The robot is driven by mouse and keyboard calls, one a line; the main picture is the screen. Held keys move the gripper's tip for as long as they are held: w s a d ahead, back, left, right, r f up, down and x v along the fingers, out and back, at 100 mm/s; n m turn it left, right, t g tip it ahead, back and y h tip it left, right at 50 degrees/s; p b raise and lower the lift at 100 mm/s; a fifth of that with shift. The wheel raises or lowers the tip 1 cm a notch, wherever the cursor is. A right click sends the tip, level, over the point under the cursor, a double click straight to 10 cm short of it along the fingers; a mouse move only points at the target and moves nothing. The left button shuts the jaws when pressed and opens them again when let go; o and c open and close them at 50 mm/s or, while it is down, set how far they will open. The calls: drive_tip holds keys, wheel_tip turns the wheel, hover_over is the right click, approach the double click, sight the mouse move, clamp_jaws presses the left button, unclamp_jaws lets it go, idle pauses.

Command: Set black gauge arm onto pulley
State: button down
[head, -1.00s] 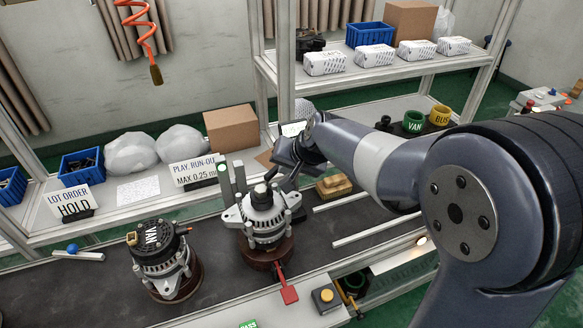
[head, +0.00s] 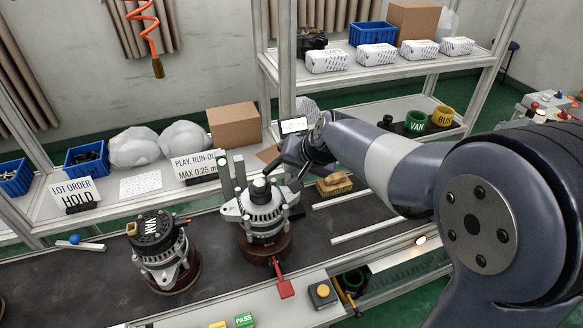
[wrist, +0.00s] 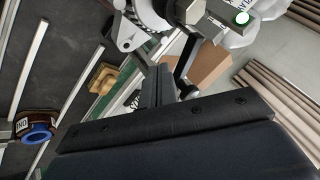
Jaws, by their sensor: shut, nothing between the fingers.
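The alternator (head: 262,214) stands upright on a round brown base at mid-bench, a red tag in front of it. Its pulley on top is small in the head view and I cannot make out its contact with the gauge. The gauge post (head: 224,172) with a green light stands behind it; the light housing (wrist: 225,18) shows at the top of the wrist view. The black gauge arm (wrist: 184,66) hangs from there, a rounded end just right of my fingers. My gripper (wrist: 158,72) is shut and empty, right of the alternator in the head view (head: 291,180).
A second alternator marked VAN (head: 163,252) stands to the left on the bench. A wooden block (head: 334,184) and white rails (head: 365,233) lie to the right. Behind are a sign (head: 195,167), a cardboard box (head: 233,127) and a small screen (head: 293,126).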

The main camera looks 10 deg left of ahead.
drive_tip(key=s+a+b+v, duration=0.1)
drive_tip(key=v, duration=0.9)
drive_tip(key=shift+s, duration=0.3)
drive_tip(key=shift+d, duration=0.1)
drive_tip(key=shift+w+a+r+p+x, duration=0.1)
drive_tip(key=shift+w+r+p+x, duration=0.2)
drive_tip(key=shift+x, duration=1.7)
drive_tip(key=shift+w+a+r+p+x, duration=0.15)
drive_tip(key=shift+w+p+x, duration=0.25)
drive_tip(key=shift+x, duration=1.6)
drive_tip(key=shift+w+a+r+p+x, duration=0.1)
drive_tip(key=shift+w+r+p+x, duration=0.2)
drive_tip(key=shift+x, duration=1.7)
drive_tip(key=shift+w, duration=0.1)
